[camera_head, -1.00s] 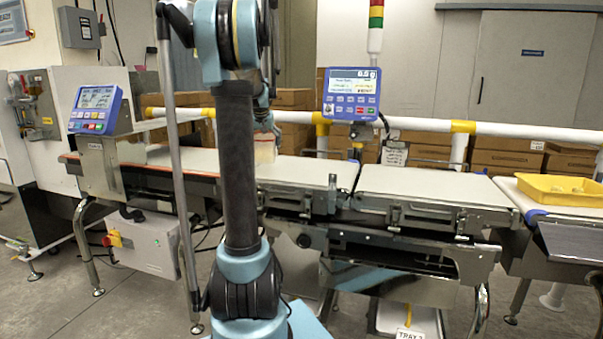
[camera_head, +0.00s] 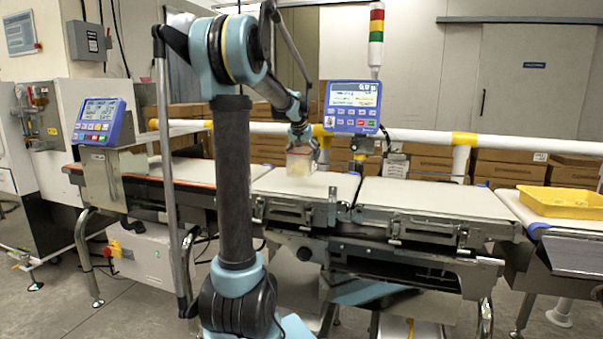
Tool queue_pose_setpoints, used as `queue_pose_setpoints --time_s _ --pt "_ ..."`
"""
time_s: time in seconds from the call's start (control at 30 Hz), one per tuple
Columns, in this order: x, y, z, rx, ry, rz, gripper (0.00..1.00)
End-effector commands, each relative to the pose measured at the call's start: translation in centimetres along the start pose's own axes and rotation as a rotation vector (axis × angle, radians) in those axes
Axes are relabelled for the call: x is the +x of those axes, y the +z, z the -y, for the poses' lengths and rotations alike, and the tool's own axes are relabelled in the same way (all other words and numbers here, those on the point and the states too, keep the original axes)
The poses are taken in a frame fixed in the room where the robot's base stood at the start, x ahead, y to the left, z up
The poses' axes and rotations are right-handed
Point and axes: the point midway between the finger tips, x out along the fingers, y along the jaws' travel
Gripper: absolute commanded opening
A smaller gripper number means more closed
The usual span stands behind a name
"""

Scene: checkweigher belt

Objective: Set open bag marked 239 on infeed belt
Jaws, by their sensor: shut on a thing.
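My gripper (camera_head: 300,138) is shut on a small clear bag (camera_head: 300,163) with pale contents. It holds the bag from above, over the middle belt section (camera_head: 285,184). The bag's underside is close to the belt surface; I cannot tell whether it touches. Any number on the bag is too small to read. The belt line runs from the left section (camera_head: 190,171), past the blue control panel, to the right section (camera_head: 430,195). My arm column hides part of the left and middle belts.
A display on a post (camera_head: 352,108) with a signal tower (camera_head: 376,35) stands behind the belts. A yellow tray (camera_head: 560,202) sits at the right end. A white rail (camera_head: 430,137) runs behind, with cardboard boxes (camera_head: 510,168) beyond. The right belt section is clear.

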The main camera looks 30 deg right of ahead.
Motion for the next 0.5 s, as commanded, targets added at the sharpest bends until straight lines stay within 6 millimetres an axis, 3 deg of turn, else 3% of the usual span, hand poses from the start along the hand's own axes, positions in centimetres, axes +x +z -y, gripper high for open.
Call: queue_pose_setpoints --time_s 0.5 --pt "4.3 2.4 0.1 -0.001 0.0 0.0 0.35"
